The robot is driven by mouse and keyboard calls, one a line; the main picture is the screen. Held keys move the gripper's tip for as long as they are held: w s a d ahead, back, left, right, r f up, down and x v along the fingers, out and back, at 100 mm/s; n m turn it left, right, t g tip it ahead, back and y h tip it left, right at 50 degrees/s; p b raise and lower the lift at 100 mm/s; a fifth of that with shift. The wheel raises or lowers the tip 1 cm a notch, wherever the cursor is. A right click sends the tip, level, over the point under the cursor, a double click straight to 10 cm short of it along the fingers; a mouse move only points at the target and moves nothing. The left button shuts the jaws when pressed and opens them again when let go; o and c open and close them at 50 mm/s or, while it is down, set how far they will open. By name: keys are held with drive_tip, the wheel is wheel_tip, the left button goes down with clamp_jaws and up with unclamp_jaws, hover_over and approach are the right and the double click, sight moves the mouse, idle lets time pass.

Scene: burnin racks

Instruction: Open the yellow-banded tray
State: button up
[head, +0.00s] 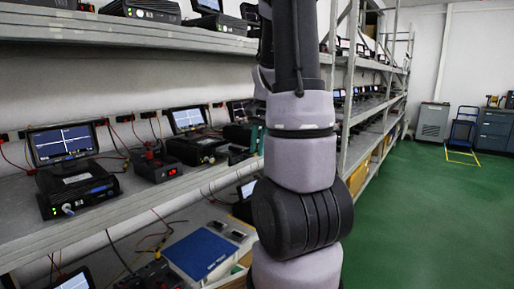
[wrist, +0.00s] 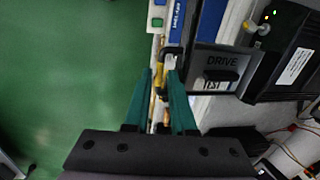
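In the wrist view my gripper (wrist: 160,75) has two green fingers with a gap between their tips, so it is open. A narrow yellow strip (wrist: 159,82) shows between the fingers; it may be the yellow band, but the tray itself is not clearly visible. A black handle-like part (wrist: 171,53) lies just beyond the fingertips, by the right finger. I cannot tell whether the fingers touch either part.
A grey panel reading DRIVE TEST (wrist: 219,72) and a black unit (wrist: 283,62) lie right of the fingers. Racks hold several black devices with screens (head: 63,145) and a blue-topped item (head: 203,254). Green floor (head: 430,215) is clear at right.

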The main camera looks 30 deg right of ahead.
wheel_tip(320, 180, up, 11)
drive_tip(key=s, duration=0.1)
drive_tip(key=shift+s+d+f, duration=0.15)
drive_tip(key=shift+s+d, duration=0.2)
drive_tip(key=shift+s, duration=0.05)
idle(0.3)
drive_tip(key=s+a+r+n+t, duration=0.1)
drive_tip(key=s+a+n, duration=0.2)
drive_tip(key=a, duration=0.4)
drive_tip(key=s+a+r+n+t, duration=0.2)
drive_tip(key=s+a+n, duration=0.1)
drive_tip(key=s+a, duration=0.2)
drive_tip(key=s+a+r+n+t+y, duration=0.1)
drive_tip(key=s+a+n+t, duration=0.1)
drive_tip(key=a, duration=0.7)
drive_tip(key=shift+s+r+n, duration=0.4)
drive_tip(key=shift+s+n, duration=0.2)
drive_tip(key=shift+s, duration=0.5)
